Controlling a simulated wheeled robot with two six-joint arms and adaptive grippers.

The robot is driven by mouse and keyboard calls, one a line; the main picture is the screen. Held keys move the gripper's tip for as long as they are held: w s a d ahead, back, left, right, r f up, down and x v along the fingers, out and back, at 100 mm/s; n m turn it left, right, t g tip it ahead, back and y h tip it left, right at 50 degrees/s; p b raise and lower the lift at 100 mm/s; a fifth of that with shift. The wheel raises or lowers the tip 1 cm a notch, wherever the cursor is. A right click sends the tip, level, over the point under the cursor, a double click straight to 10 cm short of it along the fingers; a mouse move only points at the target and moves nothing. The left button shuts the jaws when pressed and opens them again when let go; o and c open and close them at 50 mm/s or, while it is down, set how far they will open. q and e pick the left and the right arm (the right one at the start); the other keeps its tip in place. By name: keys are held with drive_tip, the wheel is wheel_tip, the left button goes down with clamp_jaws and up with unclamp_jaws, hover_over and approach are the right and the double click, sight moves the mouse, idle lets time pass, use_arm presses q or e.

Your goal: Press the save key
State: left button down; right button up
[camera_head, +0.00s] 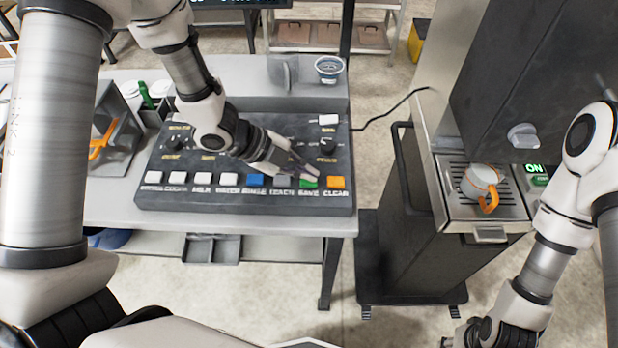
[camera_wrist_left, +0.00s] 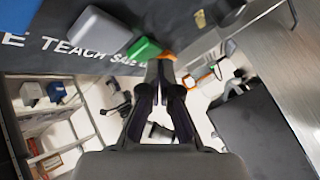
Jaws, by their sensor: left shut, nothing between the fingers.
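The control panel (camera_head: 230,201) is a dark box on the table with a front row of square keys. The green save key (camera_head: 308,183) is near the right end of the row, between a grey key and the orange clear key (camera_head: 336,182). My left gripper (camera_head: 314,174) is shut and empty, its fingertips at the save key and partly over it. In the left wrist view the green save key (camera_wrist_left: 144,48) shows just beside the closed fingertips (camera_wrist_left: 160,60). I cannot tell whether they touch it. Only part of my right gripper (camera_head: 482,334) shows at the bottom edge.
A blue key (camera_head: 256,180) and several white keys lie left of the save key. A knob (camera_head: 328,147) and a white key (camera_head: 328,119) stand behind it. A coffee machine with a white and orange cup (camera_head: 480,182) stands to the right, past a gap.

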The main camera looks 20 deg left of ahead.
use_arm(q)
drive_tip(key=shift+f+b, duration=0.35)
drive_tip(key=shift+f, duration=0.1)
idle(0.5)
drive_tip(key=shift+r+p, duration=0.9)
wheel_tip(320, 180, up, 5)
drive_tip(key=p, duration=0.4)
drive_tip(key=shift+r+p, duration=0.1)
drive_tip(key=shift+p, duration=0.3)
